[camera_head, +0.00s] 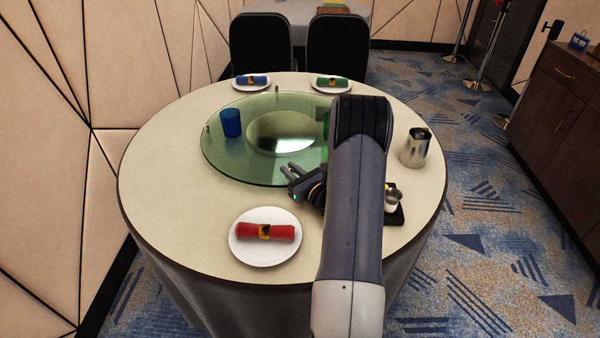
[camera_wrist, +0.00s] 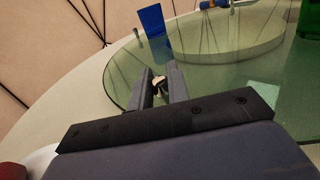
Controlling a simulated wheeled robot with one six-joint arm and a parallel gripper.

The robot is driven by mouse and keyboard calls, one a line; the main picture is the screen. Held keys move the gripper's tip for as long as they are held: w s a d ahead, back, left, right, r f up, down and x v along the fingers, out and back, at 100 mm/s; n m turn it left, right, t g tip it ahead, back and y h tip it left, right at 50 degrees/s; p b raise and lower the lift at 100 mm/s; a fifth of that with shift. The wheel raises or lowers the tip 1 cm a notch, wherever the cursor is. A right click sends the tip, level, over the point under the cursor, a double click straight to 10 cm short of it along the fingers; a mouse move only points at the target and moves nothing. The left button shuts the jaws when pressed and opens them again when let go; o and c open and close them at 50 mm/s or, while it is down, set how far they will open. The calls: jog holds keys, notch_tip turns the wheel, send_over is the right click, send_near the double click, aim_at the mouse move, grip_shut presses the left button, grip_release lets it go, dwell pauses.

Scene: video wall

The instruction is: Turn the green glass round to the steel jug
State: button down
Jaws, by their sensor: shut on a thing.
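The round glass turntable (camera_head: 225,160) lies on the table, and its near rim also shows in the wrist view (camera_wrist: 210,110). The green glass (camera_head: 326,125) stands on its right side, mostly hidden behind my arm; part of it shows at the right edge of the wrist view (camera_wrist: 310,20). The steel jug (camera_head: 415,148) stands on the table to the right, off the turntable. My gripper (camera_head: 290,171) is at the turntable's near rim. In the wrist view its fingers (camera_wrist: 160,82) are shut on a small knob (camera_wrist: 158,86) at the rim.
A blue glass (camera_head: 231,123) stands on the turntable's left. Plates with red (camera_head: 265,232), blue (camera_head: 253,79) and green (camera_head: 331,82) napkins lie around it. A black tray (camera_head: 395,217) with a small cup (camera_head: 392,200) is right of my arm. Black chairs (camera_head: 262,45) stand behind.

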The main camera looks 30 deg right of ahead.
jog(key=shift+d, duration=0.1)
jog(key=c, duration=1.4)
grip_release()
jog(key=shift+s, duration=0.1)
jog(key=s, duration=0.7)
jog(key=s+d+b, duration=0.1)
jog(key=s, duration=0.2)
jog(key=shift+s, duration=0.35)
jog(key=w, duration=0.7)
jog(key=w+a+p, duration=0.1)
jog(key=w, duration=0.3)
jog(key=shift+s+d, duration=0.2)
jog(key=shift+d, duration=0.1)
